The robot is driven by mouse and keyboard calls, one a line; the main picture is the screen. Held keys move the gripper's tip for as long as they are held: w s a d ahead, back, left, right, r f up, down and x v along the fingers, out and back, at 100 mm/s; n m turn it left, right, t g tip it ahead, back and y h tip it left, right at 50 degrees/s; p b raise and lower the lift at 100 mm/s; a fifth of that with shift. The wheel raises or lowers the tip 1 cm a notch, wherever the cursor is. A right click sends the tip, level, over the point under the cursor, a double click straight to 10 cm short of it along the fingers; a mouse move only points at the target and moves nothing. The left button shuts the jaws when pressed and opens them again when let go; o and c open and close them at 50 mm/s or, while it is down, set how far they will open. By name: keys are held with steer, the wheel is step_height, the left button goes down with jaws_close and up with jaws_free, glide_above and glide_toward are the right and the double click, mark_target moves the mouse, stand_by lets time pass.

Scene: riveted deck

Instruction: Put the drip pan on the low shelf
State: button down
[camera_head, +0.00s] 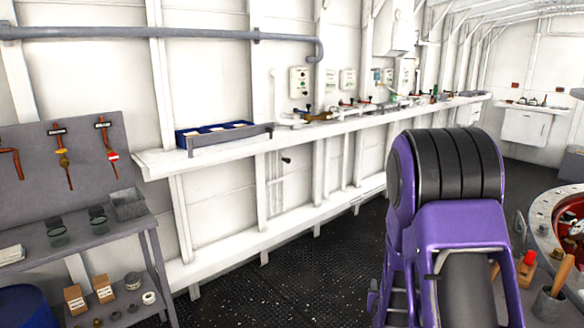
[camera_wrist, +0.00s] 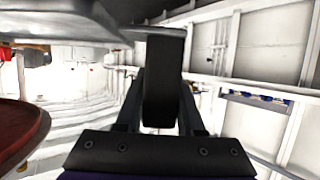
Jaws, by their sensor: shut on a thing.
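In the wrist view, my gripper (camera_wrist: 165,85) shows as dark fingers in the middle, shut on the rim of a grey, shallow, pan-like thing (camera_wrist: 62,22), which I take for the drip pan. It extends to the upper left, seen edge-on and cut off by the frame; its inside is hidden. In the head view my purple arm stands at the right, and neither gripper nor pan shows. A low white shelf (camera_head: 232,243) runs along the wall below the long counter. The grey workbench at left also has a lower shelf (camera_head: 122,312); I cannot tell which is meant.
The white counter (camera_head: 345,128) carries a blue bin (camera_head: 212,134) and several fittings. Boxes (camera_head: 75,298) and small round parts crowd the workbench's lower shelf. A blue drum (camera_head: 24,308) stands at lower left. Dark floor (camera_head: 290,285) is clear between the wall and my arm.

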steer(key=s+a+n+y, duration=0.2)
steer(key=a+y, duration=0.1)
steer(key=a, duration=0.6)
steer(key=shift+f+n+t, duration=0.3)
steer(key=shift+f+n, duration=0.1)
steer(key=shift+f, duration=0.05)
steer(key=shift+w+a, duration=0.15)
